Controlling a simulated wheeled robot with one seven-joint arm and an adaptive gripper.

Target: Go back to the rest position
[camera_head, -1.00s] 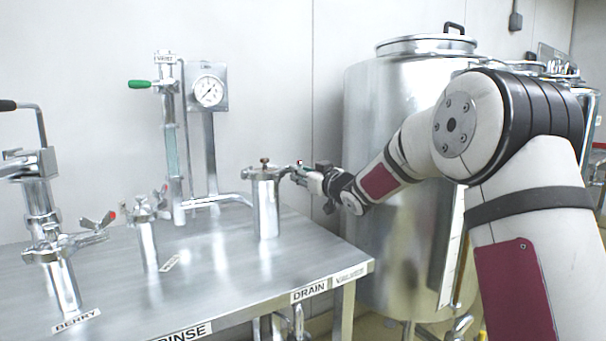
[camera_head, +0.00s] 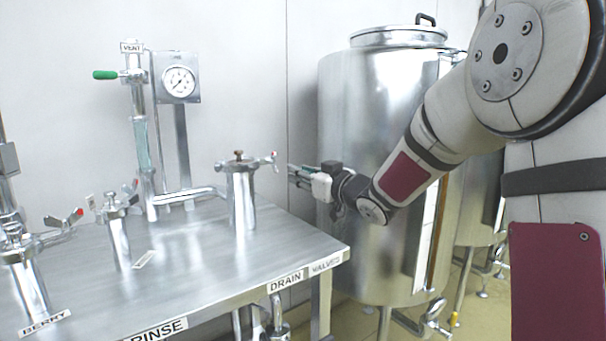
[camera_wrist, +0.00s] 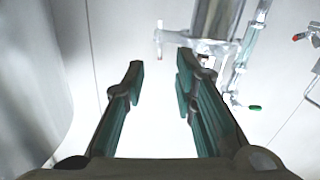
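My gripper (camera_head: 292,173) is at the end of my arm, just right of the drain valve (camera_head: 241,198) and in front of the large steel tank. In the wrist view my gripper (camera_wrist: 158,80) has its two fingers spread apart with nothing between them. The drain valve is an upright steel cylinder with a clamp and a small red-tipped handle on top. It also shows in the wrist view (camera_wrist: 217,18), beyond the fingertips. A gap shows between the fingertips and the valve handle in the head view.
The steel table (camera_head: 190,262) bears the rinse valve (camera_head: 117,235), the berry valve (camera_head: 28,285) and a sight tube with a gauge (camera_head: 179,83). The large steel tank (camera_head: 385,120) stands close behind my forearm. Wall space above the table's right end is clear.

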